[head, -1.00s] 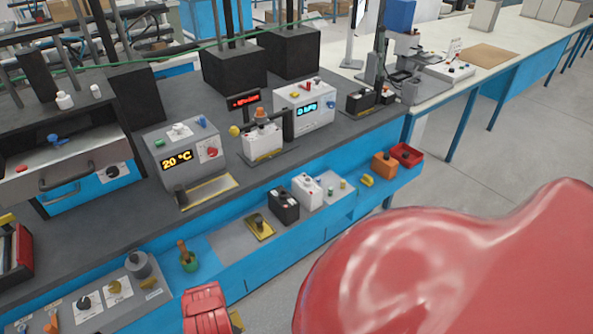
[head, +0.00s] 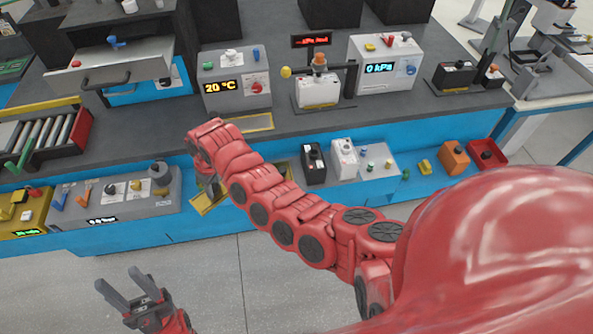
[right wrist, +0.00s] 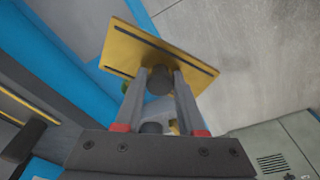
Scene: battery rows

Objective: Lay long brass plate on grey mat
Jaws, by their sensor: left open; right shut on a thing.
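My right gripper (head: 207,186) is shut on the dark knob of the long brass plate (head: 208,207), holding it in front of the low blue shelf. In the right wrist view the plate (right wrist: 155,50) is a yellow slotted rectangle, seen tilted, with the knob (right wrist: 159,80) between the fingers. It hangs clear of the floor. The grey mat (head: 377,154) lies on the low shelf, its left part hidden behind my right arm. My left gripper (head: 133,299) is open and empty above the floor at lower left.
A black battery (head: 314,164) and a white battery (head: 344,158) stand at the mat, with small knobbed pieces to their right. A grey panel with weights (head: 120,196) is left of the plate. An orange box (head: 454,158) and red tray (head: 487,153) are farther right.

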